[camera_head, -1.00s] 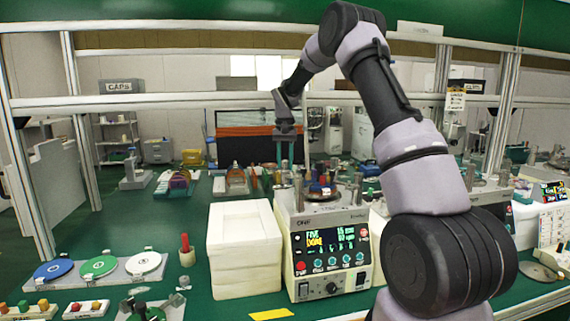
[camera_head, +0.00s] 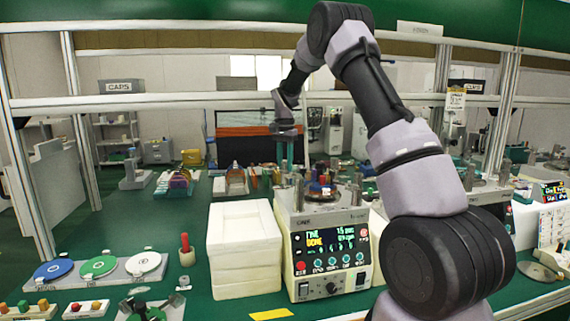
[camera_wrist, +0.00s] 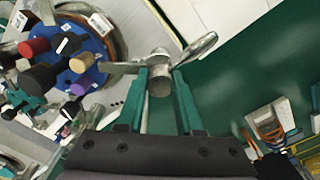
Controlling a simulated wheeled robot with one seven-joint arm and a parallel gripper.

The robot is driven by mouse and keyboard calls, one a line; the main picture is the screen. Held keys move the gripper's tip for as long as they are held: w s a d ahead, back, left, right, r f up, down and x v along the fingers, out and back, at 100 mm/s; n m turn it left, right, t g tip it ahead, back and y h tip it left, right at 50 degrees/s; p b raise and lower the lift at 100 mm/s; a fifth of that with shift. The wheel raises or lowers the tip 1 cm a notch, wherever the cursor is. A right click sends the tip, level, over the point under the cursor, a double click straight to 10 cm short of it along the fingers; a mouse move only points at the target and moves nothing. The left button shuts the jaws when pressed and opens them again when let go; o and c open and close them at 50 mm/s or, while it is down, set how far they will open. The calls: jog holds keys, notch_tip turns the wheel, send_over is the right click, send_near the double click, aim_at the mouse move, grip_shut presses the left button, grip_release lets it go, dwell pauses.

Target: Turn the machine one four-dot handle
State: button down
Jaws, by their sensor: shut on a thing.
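Machine one (camera_head: 331,259) is a cream cabinet with a lit display and knobs, carrying a round plate with posts on top. In the wrist view a grey metal handle (camera_wrist: 159,84) has a round hub with arms spreading left and right. My gripper (camera_wrist: 161,77) has its teal fingers shut on this hub, one on each side. No dots can be made out on the handle. In the head view my gripper (camera_head: 285,156) is low behind the machine's top, and the handle is too small to make out.
A blue disc (camera_wrist: 72,55) with coloured cylinders lies left of the handle in the wrist view. White stacked blocks (camera_head: 245,250) stand left of the machine. A tray of three discs (camera_head: 119,272) is further left.

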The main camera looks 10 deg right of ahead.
aim_at(285, 161)
jog(key=c, duration=0.6)
grip_release()
jog(key=shift+o, duration=0.2)
notch_tip(285, 161, up, 10)
jog(key=shift+r, duration=0.4)
